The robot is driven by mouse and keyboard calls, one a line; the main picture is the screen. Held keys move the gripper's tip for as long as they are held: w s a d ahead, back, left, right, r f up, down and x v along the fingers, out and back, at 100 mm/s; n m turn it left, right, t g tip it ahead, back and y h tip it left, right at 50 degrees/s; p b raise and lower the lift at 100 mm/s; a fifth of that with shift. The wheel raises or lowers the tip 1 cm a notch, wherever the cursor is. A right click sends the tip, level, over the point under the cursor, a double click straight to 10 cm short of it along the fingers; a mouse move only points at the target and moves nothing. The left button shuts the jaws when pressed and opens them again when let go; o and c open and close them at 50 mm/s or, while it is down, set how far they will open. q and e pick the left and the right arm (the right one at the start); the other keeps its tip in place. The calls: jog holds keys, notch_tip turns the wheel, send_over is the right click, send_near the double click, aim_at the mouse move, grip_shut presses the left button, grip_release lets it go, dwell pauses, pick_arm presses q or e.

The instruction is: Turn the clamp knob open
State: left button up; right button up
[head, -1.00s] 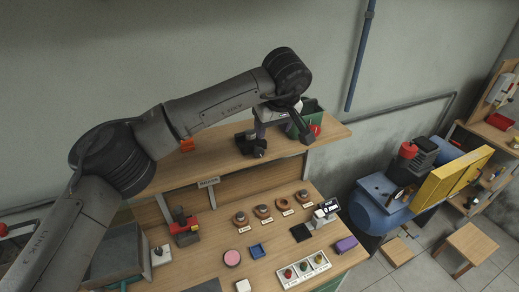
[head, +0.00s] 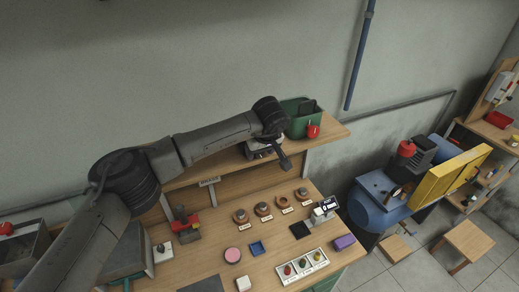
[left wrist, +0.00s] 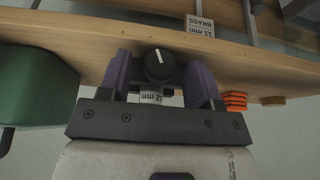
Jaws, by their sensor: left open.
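A round black knob (left wrist: 159,66) with a white pointer line shows in the left wrist view, at the front of the wooden shelf. A 12 mm label (left wrist: 151,97) shows just below it in that picture. My left gripper (left wrist: 160,60) is open, with one purple finger on each side of the knob. I cannot tell whether the fingers touch it. In the head view my left gripper (head: 263,149) is at the raised shelf (head: 222,163), and my arm hides the knob there. My right gripper is in neither view.
A green bin (head: 296,124) with a red knob stands beside my gripper on the shelf; it also shows in the left wrist view (left wrist: 35,85). Orange pieces (left wrist: 235,101) lie on the other side. A red clamp-like device (head: 184,222) and several small parts occupy the bench below.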

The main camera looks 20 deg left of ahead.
pick_arm(q)
jog(key=shift+f, duration=0.3)
jog(key=c, duration=0.9)
jog(key=shift+a+f+t+h+b, duration=0.15)
jog(key=shift+t+h+b, duration=0.15)
jog(key=shift+b, duration=0.4)
jog(key=shift+r, duration=0.2)
